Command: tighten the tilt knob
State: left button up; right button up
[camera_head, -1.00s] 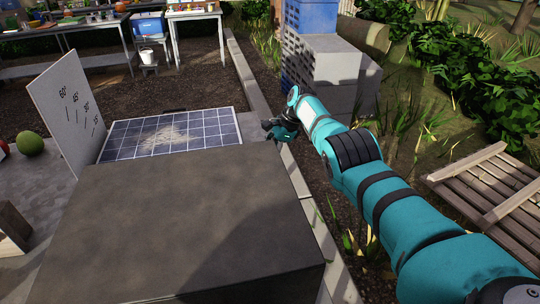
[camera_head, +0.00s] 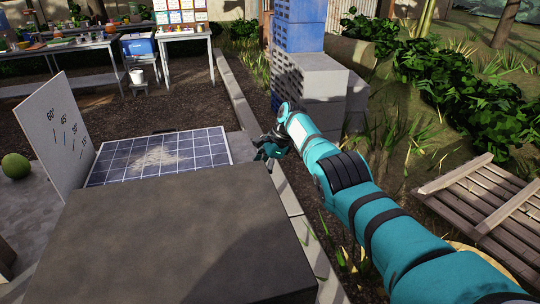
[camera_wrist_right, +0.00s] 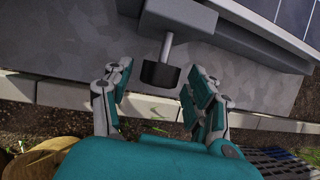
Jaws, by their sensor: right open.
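The tilt knob (camera_wrist_right: 160,75) is a dark round knob on a light metal stem in the right wrist view. The stem comes from a grey bracket (camera_wrist_right: 180,15) under the panel's frame. My right gripper (camera_wrist_right: 160,80) is open, with a finger on each side of the knob and visible gaps; how deep the knob sits between them I cannot tell. In the head view my right gripper (camera_head: 269,149) is at the right edge of the solar panel (camera_head: 120,165), where I cannot make out the knob. My left gripper is not in view.
A white board (camera_head: 55,135) with angle marks stands left of the panel. A large dark box-like surface (camera_head: 180,235) fills the foreground. A concrete curb (camera_head: 240,105), stacked grey blocks (camera_head: 308,82) and a wooden pallet (camera_head: 490,205) lie to the right. A green melon (camera_head: 16,166) is at far left.

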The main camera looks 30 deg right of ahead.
jog(key=v, duration=1.1)
jog(key=shift+s+f, duration=0.1)
